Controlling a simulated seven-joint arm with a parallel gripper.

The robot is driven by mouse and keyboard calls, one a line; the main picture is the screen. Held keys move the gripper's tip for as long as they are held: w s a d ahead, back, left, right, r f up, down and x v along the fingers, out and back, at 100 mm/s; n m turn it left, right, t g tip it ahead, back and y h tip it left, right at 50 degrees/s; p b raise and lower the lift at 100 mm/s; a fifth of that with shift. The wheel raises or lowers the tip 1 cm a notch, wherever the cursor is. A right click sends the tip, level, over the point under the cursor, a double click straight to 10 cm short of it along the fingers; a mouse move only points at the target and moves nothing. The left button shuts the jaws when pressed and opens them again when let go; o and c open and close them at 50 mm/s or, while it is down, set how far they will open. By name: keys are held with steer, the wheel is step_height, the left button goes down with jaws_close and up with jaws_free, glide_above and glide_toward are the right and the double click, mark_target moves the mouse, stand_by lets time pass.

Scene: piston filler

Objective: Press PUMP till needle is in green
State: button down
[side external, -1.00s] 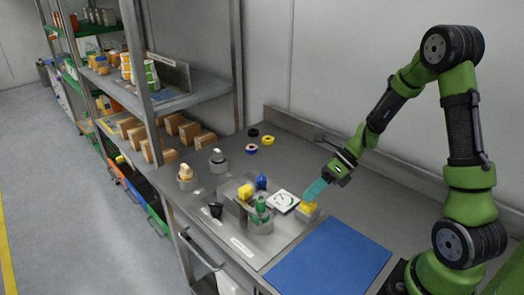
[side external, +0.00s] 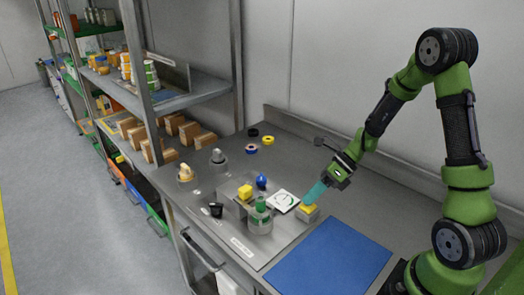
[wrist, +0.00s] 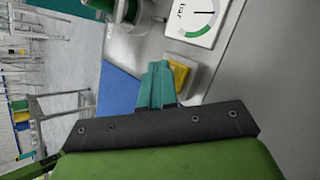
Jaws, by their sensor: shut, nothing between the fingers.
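The yellow pump button (side external: 308,208) sits on a small grey block at the right of the filler. It also shows in the wrist view (wrist: 180,75), right beside my fingers. My gripper (side external: 309,201) has teal fingers, closed together and empty, pointing down at the button. The tips appear to be at its top; I cannot tell for sure whether they touch. The white gauge (side external: 284,201) is left of the button. The wrist view shows the gauge (wrist: 190,20) with a green arc and a dark needle pointing right, near the arc's end; exact placement is unclear.
A blue mat (side external: 328,258) lies in front. Tape rolls (side external: 267,140) lie behind. A shelf unit (side external: 190,92) is at the left.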

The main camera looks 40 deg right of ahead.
steer(key=shift+f, duration=0.2)
steer(key=shift+r, duration=1.25)
steer(key=shift+r, duration=2.5)
